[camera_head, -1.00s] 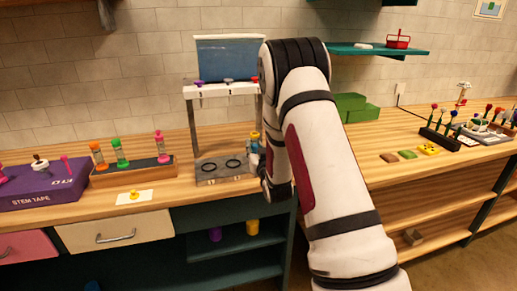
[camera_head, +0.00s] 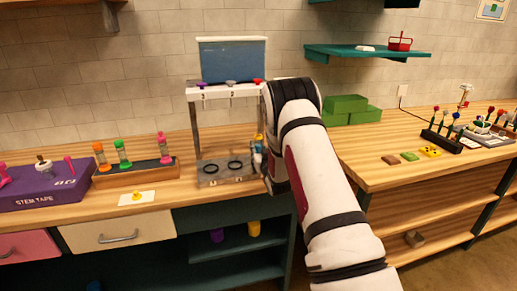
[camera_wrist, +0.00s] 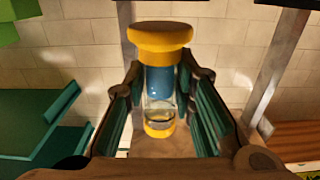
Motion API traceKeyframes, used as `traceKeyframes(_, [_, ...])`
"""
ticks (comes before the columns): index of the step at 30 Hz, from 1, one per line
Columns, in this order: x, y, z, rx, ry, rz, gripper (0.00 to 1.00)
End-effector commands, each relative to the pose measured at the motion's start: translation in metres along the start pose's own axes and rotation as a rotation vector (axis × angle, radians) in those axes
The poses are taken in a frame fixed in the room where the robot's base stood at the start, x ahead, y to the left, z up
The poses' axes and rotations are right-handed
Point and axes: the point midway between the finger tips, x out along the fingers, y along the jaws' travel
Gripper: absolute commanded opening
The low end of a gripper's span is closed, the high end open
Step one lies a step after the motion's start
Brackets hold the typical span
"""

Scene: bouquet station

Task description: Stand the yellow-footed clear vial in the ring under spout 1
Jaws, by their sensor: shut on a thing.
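The clear vial with yellow ends (camera_wrist: 160,85) is between my gripper's fingers (camera_wrist: 163,115) in the wrist view, which looks upside down here. Its wide yellow foot is at the picture's top, so the vial appears upright. Blue shows inside or through its clear body. In the head view its yellow upper end (camera_head: 259,138) shows at the right post of the spout stand (camera_head: 222,91). My gripper (camera_head: 265,160) is shut on it, partly hidden by my arm. Labels 3 and 2 are readable; two dark rings (camera_head: 235,165) show on the stand's base. The ring under spout 1 is hidden.
A blue tank (camera_head: 232,60) tops the stand. Left of it are a rack of colored vials (camera_head: 137,174), a purple box (camera_head: 45,190) and a white card (camera_head: 136,198). Green boxes (camera_head: 345,110) stand right of my arm. Counter before the card is clear.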

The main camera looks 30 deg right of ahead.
Motion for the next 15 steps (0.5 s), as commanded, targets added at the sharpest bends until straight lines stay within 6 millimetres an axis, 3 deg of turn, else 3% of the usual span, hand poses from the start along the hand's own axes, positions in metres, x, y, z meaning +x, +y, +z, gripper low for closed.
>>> traceKeyframes(15, [0.001, 0.0, 0.009, 0.0, 0.002, 0.0, 0.0])
